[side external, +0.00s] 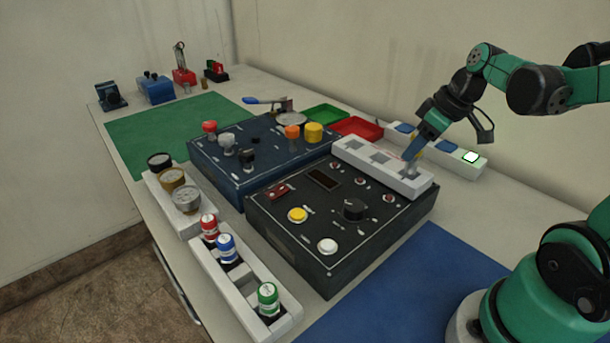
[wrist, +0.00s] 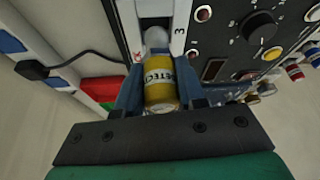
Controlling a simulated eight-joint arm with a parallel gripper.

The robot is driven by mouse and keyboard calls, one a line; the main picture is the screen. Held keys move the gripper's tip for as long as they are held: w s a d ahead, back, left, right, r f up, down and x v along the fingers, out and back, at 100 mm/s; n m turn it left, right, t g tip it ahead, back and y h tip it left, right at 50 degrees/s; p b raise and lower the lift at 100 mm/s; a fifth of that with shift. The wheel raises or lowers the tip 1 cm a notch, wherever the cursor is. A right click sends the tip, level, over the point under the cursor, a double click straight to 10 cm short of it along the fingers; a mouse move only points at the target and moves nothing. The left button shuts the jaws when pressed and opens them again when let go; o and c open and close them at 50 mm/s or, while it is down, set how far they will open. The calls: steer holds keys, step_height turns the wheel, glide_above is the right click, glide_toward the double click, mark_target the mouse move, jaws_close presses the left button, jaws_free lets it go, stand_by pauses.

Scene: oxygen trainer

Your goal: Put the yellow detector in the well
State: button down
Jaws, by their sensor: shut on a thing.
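The yellow detector (wrist: 161,90) is a small yellow cylinder with dark lettering and a pale grey end, seen in the wrist view between my fingers. My gripper (side external: 411,152) is shut on it, over the right end of a white block with square wells (side external: 366,151). The grey end points at the well beside the printed "3" in the wrist view. In the side view the fingers hide most of the detector. I cannot tell whether its tip is inside the well or just above it.
The white block stands along the back of a black control panel (side external: 322,240) with knobs and buttons. Behind are a red tray (side external: 358,128) and a white strip with blue squares (side external: 440,146). A blue panel (side external: 218,165) lies left. White racks hold gauges and bottles (side external: 268,299) in front.

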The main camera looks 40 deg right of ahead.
steer(key=shift+f, duration=1.4)
steer(key=shift+c, duration=2.2)
jaws_free()
steer(key=shift+v, duration=2.6)
steer(key=shift+a+r, duration=0.15)
steer(key=shift+w+a+f+m+t+h, duration=0.15)
steer(key=shift+w+a+m+t, duration=0.25)
steer(key=shift+a, duration=1.75)
steer(key=shift+w+a+f+m+t+h, duration=0.15)
steer(key=shift+w+a+t, duration=0.35)
steer(key=shift+a, duration=1.65)
steer(key=shift+w+a+f+m+t, duration=0.3)
steer(key=shift+a+t, duration=0.2)
steer(key=shift+a, duration=1.7)
